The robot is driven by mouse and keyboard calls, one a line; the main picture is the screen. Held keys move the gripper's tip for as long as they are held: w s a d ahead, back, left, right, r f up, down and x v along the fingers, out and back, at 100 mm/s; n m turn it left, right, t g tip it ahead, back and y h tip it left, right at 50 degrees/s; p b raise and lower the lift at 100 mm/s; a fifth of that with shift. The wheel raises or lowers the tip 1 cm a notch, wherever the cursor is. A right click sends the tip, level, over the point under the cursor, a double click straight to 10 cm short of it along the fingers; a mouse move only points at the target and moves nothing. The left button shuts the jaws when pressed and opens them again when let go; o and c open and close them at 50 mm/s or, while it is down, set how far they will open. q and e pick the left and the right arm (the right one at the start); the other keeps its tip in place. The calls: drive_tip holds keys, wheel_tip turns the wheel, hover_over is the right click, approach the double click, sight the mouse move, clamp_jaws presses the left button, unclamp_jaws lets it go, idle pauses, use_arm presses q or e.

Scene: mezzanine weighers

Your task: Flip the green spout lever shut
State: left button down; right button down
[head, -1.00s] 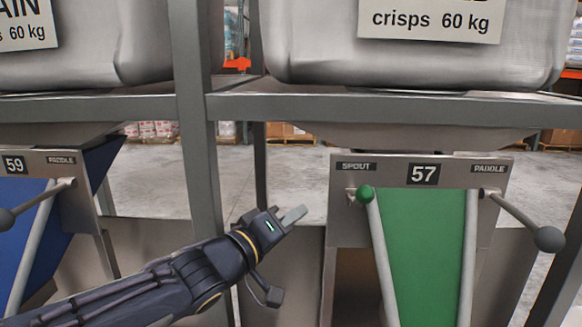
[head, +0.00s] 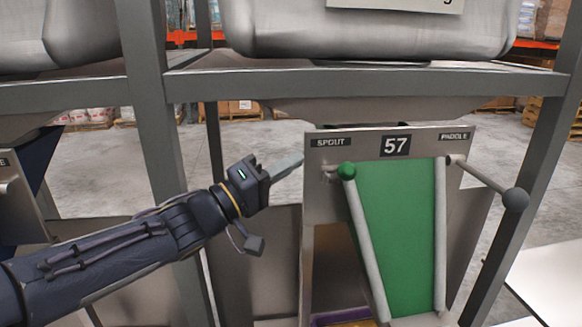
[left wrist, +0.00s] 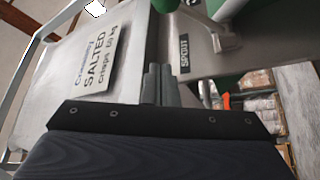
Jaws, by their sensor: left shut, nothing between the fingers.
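The green spout lever (head: 347,170) has a round green knob on a short metal arm, under the SPOUT label at the upper left of panel 57 (head: 396,146). Its knob sits in front of the top of the chute's left rail. My left gripper (head: 301,160) is shut and empty, just left of the panel's edge. Its tips are a short way left of the knob and do not appear to touch it. In the left wrist view the shut fingers (left wrist: 158,78) point toward the SPOUT label, with part of a green knob (left wrist: 165,4) at the top edge. My right gripper is out of view.
The paddle lever (head: 515,199), with a grey ball, juts out at the panel's right. The green chute (head: 402,235) slopes below.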

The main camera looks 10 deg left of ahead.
use_arm(q)
drive_tip(key=p+x, duration=0.1)
drive_tip(key=x, duration=0.7)
drive_tip(key=s+f, duration=0.1)
drive_tip(key=s+d+f+b, duration=0.1)
drive_tip(key=s, duration=0.1)
drive_tip(key=shift+s+d+f, duration=0.1)
drive_tip(key=shift+s+f, duration=0.1)
drive_tip(key=shift+s+f+m+h+b, duration=0.2)
drive_tip(key=shift+f+m+h+b, duration=0.1)
drive_tip(key=shift+m+b, duration=0.3)
wheel_tip(320, 180, down, 10)
drive_tip(key=m+g+h+b, duration=0.7)
drive_tip(key=m+g+b, duration=0.3)
drive_tip(key=m+b, duration=0.5)
drive_tip(key=shift+s+d+m+g+h, duration=0.3)
drive_tip(key=shift+s+m, duration=0.2)
drive_tip(key=shift+m, duration=2.4)
